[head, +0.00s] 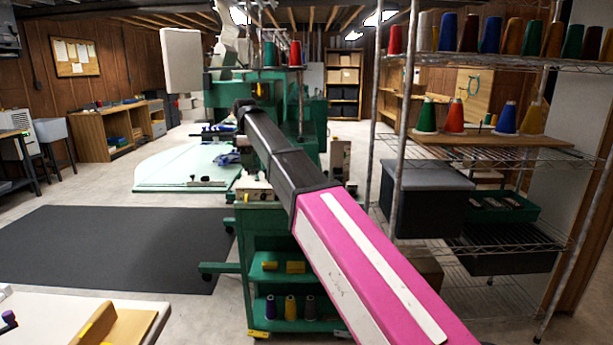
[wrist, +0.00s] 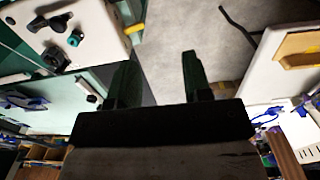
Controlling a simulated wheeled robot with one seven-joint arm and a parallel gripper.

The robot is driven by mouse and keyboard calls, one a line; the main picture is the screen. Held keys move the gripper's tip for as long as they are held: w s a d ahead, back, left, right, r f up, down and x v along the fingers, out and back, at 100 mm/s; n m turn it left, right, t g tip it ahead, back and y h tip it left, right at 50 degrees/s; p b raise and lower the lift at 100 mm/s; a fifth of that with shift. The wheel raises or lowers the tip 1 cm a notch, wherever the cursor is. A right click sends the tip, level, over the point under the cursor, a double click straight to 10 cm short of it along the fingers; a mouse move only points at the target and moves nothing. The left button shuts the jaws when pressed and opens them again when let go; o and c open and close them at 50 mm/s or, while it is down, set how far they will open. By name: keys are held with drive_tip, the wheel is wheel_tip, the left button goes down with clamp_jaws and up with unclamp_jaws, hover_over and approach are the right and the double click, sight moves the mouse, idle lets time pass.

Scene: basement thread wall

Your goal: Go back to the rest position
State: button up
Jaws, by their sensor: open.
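My gripper (wrist: 158,75) shows in the wrist view with its two dark green fingers apart and nothing between them. Grey floor lies behind the gap between the fingers. In the head view my pink and black arm reaches from the lower right up to the middle, in front of the green machine (head: 308,110). I cannot make out the fingers in the head view. No object is in my grip.
A wire shelf (head: 500,150) with several thread cones stands at the right. A green cart (head: 240,232) stands below my arm. A white table (head: 70,312) is at the lower left, also at the wrist view's right (wrist: 265,80). The dark mat (head: 110,245) is clear.

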drive_tip(key=s+d+f+m, duration=0.3)
drive_tip(key=d+f+m, duration=0.1)
drive_tip(key=d+f, duration=0.8)
drive_tip(key=s+d+f+m, duration=0.2)
drive_tip(key=d+f+m, duration=0.3)
drive_tip(key=d+f, duration=0.7)
drive_tip(key=s+d+f+m, duration=0.8)
drive_tip(key=s+d+f, duration=0.7)
drive_tip(key=f, duration=0.4)
drive_tip(key=shift+s+m, duration=0.4)
drive_tip(key=shift+s, duration=0.3)
drive_tip(key=shift+c, duration=0.2)
